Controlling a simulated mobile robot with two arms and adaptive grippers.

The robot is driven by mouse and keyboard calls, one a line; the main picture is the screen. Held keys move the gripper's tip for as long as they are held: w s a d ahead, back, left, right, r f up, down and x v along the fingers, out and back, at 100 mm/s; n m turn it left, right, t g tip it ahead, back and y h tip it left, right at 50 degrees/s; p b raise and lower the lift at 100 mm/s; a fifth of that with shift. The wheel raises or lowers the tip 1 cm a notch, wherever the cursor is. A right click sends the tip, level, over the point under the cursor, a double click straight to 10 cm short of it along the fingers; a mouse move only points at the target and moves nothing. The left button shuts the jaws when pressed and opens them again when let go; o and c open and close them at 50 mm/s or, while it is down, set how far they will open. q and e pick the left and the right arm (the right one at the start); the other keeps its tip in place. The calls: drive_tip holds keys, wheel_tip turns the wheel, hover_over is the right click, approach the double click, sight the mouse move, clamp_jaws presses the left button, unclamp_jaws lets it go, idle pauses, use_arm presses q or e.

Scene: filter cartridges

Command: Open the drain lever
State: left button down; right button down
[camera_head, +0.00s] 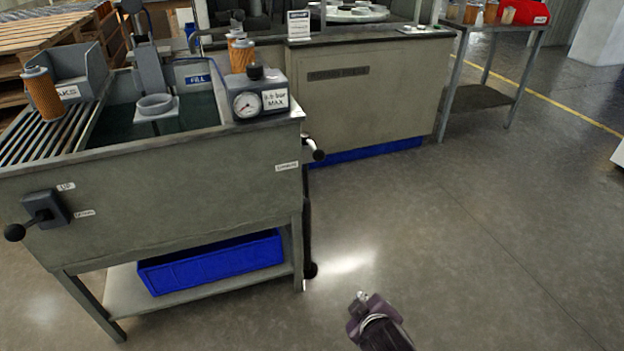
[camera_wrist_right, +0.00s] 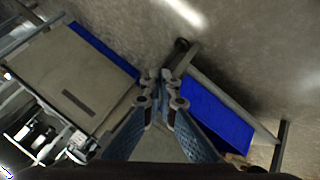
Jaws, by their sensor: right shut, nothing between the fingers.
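A metal valve lever with a black knob (camera_head: 318,155) sticks out from the right end of the grey tank (camera_head: 190,165). A small label near it is too small to read. A dark upright pipe (camera_head: 307,230) runs down below it. A second lever with a black ball (camera_head: 14,232) is on the tank's front left, beside a label reading UP. My right gripper (camera_head: 362,299) is low over the floor, right of and below the tank's right end, apart from both levers. In the right wrist view its fingers (camera_wrist_right: 158,76) are together and empty. My left gripper is not seen.
A blue bin (camera_head: 212,262) sits on the tank's lower shelf; a leg stands at its right. A pressure gauge (camera_head: 247,104) and orange filters are on top. A grey cabinet (camera_head: 370,95) stands behind, a side table (camera_head: 478,97) farther right. The floor (camera_head: 480,240) at right is clear.

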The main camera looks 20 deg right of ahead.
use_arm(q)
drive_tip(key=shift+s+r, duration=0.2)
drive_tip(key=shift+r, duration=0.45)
use_arm(e)
drive_tip(key=w+a+r+n+t+y, duration=0.1)
drive_tip(key=w+a+r+n+t, duration=0.2)
drive_tip(key=w, duration=0.7)
drive_tip(key=w+a+r+n+t+y, duration=0.1)
drive_tip(key=w+a+r+n+t, duration=0.2)
drive_tip(key=w+r+n+t, duration=0.3)
drive_tip(key=w+r+n, duration=0.4)
drive_tip(key=r+n, duration=0.1)
drive_tip(key=r, duration=0.2)
drive_tip(key=shift+w+r+t+y, duration=0.25)
drive_tip(key=shift+t+y, duration=0.05)
drive_tip(key=shift+t, duration=0.1)
